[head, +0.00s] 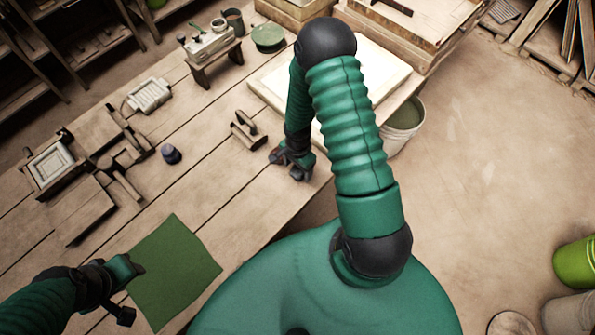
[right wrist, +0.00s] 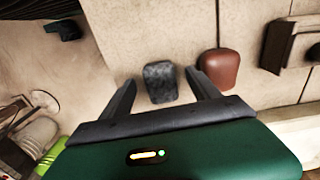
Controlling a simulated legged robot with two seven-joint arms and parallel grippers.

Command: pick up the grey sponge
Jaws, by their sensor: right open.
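The grey sponge (right wrist: 161,84), a dark speckled block with rounded corners, shows in the right wrist view. My right gripper (right wrist: 160,77) is open, with one finger on each side of the sponge in that view. A gap shows between the sponge and each finger; whether the sponge is level with the fingertips is unclear. In the head view my right gripper (head: 293,163) is low over the table's near edge, and I cannot make out the sponge there. My left gripper (head: 128,285) is by a green mat (head: 178,268); its jaw opening is unclear.
A red-brown block (right wrist: 219,69) lies close beside the right finger in the right wrist view. A wooden-handled tool (head: 244,131) and a dark blue knob-like object (head: 171,154) stand on the table (head: 222,185). A bucket (head: 405,122) stands on the floor beyond the table's edge.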

